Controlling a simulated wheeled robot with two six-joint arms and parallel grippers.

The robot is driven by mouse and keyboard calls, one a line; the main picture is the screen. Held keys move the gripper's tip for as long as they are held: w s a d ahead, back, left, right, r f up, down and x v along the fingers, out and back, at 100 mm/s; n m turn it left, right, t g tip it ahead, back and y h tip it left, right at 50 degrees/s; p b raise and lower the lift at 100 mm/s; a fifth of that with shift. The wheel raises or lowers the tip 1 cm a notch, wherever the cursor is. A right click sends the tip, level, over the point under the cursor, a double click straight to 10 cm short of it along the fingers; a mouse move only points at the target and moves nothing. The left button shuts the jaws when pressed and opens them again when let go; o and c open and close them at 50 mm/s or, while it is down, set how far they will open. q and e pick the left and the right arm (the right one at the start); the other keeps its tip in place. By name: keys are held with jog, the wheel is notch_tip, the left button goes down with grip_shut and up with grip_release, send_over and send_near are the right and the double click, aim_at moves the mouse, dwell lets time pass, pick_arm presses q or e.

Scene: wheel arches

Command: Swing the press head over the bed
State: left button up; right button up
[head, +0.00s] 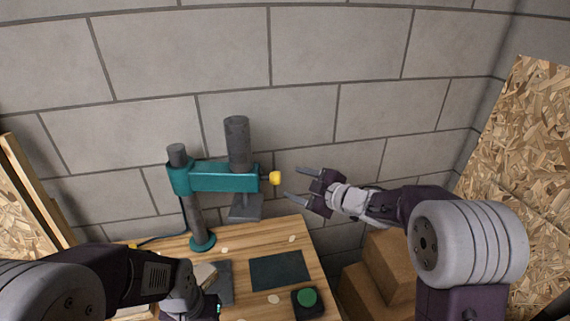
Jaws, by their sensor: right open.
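The press has a dark post on a teal foot (203,242), a teal swing arm (222,177) pointing right, and a dark press head (246,207) with a grey cylinder on top. A yellow knob (275,178) sits at the arm's right end. A dark flat square, which looks like the bed (279,270), lies on the wooden table to the right and in front of the head. My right gripper (290,182) is open, its fingers pointing left just right of the knob, apart from it. My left gripper (192,306) is low at the left; its fingers are not clear.
The wooden table (256,235) carries a green button (307,298) on a dark box, another dark plate (224,283) and small pale chips. Cardboard boxes (388,268) stand right of the table. A block wall rises behind; chipboard panels stand at both sides.

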aim_at(276, 178)
jog(key=shift+s+a+r, duration=0.15)
jog(key=shift+a, duration=0.35)
jog(key=shift+s+a+r, duration=0.1)
jog(key=shift+s+a, duration=0.05)
jog(key=shift+a, duration=0.3)
jog(key=x, duration=0.4)
jog(key=d+p+x, duration=0.1)
jog(key=x, duration=0.2)
jog(key=shift+w+f, duration=0.25)
jog(key=shift+w, duration=0.1)
jog(key=shift+w+a, duration=0.2)
jog(key=shift+a, duration=0.35)
jog(key=shift+d+f, duration=0.1)
jog(key=shift+d, duration=0.05)
jog(key=shift+c, duration=0.9)
grip_shut()
